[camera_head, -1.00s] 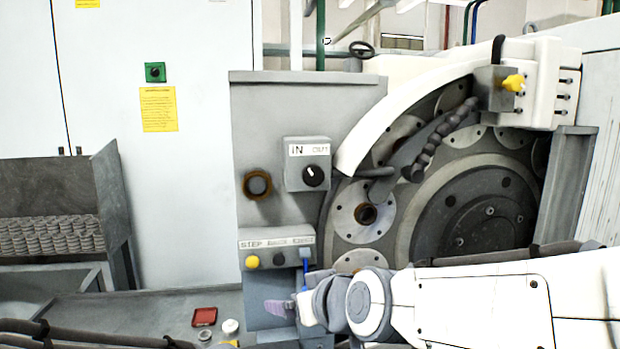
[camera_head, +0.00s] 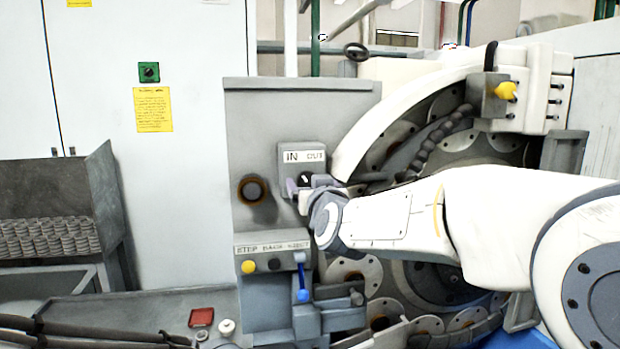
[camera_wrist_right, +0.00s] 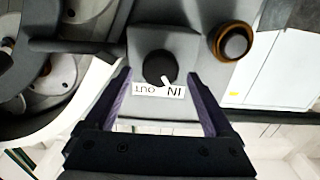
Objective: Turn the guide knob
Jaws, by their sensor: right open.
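The guide knob (camera_head: 305,178) is a small black dial with a white mark on a grey box (camera_head: 288,160) labelled IN and OUT. In the head view my right gripper (camera_head: 298,186) is at the box's front, partly covering the knob. In the right wrist view the knob (camera_wrist_right: 158,68) lies ahead of the open gripper (camera_wrist_right: 160,95), roughly midway between the purple fingers. The fingers reach to either side of the label, and I cannot tell whether they touch the box. My left gripper is not in view.
A button panel (camera_head: 272,250) with a yellow button and a blue-handled lever (camera_head: 302,280) is below the box. A brown-rimmed round fitting (camera_head: 252,190) is to the left. The large grinder wheel (camera_head: 430,275) is behind my right arm.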

